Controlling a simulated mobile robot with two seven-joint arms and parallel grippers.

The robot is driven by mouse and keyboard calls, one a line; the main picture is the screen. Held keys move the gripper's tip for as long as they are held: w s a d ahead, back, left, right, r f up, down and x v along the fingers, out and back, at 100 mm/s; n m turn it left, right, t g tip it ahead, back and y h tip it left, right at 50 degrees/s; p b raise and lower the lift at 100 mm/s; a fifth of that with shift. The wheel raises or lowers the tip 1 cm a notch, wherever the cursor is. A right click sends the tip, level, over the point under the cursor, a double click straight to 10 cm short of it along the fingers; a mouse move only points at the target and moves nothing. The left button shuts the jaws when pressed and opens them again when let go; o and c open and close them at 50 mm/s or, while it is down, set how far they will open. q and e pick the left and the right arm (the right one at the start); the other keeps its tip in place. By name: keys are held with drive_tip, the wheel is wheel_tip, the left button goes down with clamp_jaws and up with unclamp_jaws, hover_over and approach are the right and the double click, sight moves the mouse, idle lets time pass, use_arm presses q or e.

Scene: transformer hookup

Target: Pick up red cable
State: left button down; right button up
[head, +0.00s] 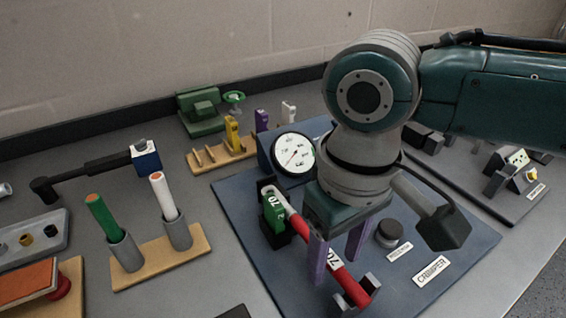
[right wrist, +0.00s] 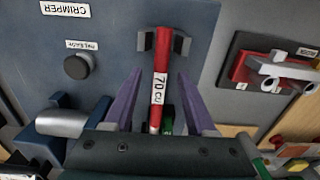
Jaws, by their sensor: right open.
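The red cable (head: 339,272) is a straight red rod with a white band marked 70. It lies slantwise over the blue crimper base (head: 450,240). Its pale far end passes by a green block marked 70 (head: 274,216), and its near end rests in a grey forked holder (head: 352,299). My right gripper (head: 337,268) is above the cable, pointing down, its purple fingers open on either side. In the right wrist view the red cable (right wrist: 158,75) runs between the spread fingers (right wrist: 160,90), with a gap on each side. My left gripper is not in view.
A round gauge (head: 294,154) stands behind the cable. A wooden stand (head: 160,262) with green and white rods is at left. The grey table between is clear.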

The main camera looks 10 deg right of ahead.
drive_tip(key=shift+c, duration=0.3)
clamp_jaws()
idle(1.1)
